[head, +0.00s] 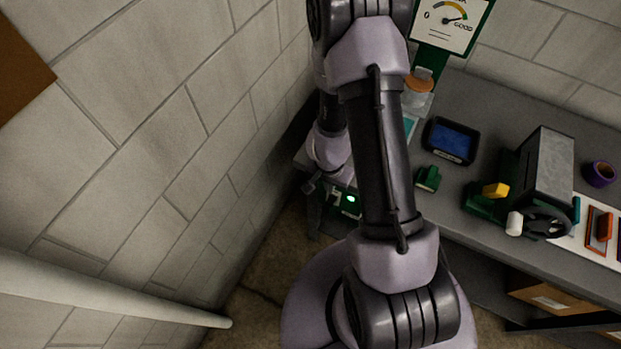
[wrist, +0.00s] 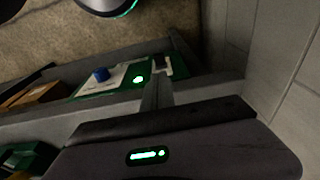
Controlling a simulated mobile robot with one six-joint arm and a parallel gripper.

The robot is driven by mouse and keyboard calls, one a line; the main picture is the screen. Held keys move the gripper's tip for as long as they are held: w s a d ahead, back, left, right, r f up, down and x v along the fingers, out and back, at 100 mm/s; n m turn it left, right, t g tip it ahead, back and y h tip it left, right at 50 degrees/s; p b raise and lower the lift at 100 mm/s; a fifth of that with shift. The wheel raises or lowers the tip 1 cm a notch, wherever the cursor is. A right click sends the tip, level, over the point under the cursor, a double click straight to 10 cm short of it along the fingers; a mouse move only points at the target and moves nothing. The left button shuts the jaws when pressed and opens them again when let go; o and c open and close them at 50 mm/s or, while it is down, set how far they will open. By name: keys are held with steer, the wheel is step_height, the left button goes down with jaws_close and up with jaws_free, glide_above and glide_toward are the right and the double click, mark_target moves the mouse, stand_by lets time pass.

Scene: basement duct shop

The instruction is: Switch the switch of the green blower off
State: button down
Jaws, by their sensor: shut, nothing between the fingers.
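In the head view the blower's lit lamp (head: 351,199) shows low at the bench's left end, and my arm hides much of the blower.
The grey bench (head: 470,220) carries a blue-screened device (head: 451,139), a grey machine with a handwheel (head: 547,175) and a purple cup (head: 599,173). A block wall (head: 180,120) stands close on the left. A pale pole (head: 110,291) crosses the lower left. A cardboard box (head: 550,296) sits under the bench.

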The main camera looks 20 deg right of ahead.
mark_target(329, 205)
steer(key=shift+s+d+f, duration=0.1)
steer(key=shift+d, duration=0.1)
steer(key=f+b, duration=0.2)
steer(key=f, duration=0.1)
steer(key=f+b, duration=0.3)
steer(key=w+d+f+b, duration=0.1)
steer(key=f+b, duration=0.1)
steer(key=f, duration=0.2)
steer(key=shift+b, duration=0.4)
steer(key=shift+r, duration=0.1)
steer(key=shift+s+a+f+b, duration=0.4)
steer(key=shift+a+b, duration=0.1)
steer(key=shift+b, duration=0.15)
steer(key=shift+f, duration=0.1)
steer(key=shift+s+a+f+b, duration=0.25)
steer(key=shift+a+f+b, duration=0.1)
steer(key=shift+f+b, duration=0.15)
steer(key=shift+s+a+f+b, duration=0.25)
steer(key=shift+a+f+b, duration=0.05)
steer(key=shift+f+b, duration=0.2)
steer(key=shift+w+d+r, duration=0.1)
steer(key=shift+r, duration=0.05)
steer(key=shift+w+d+r+p, duration=0.25)
steer(key=shift+w+d+p, duration=0.2)
steer(key=shift+p, duration=0.6)
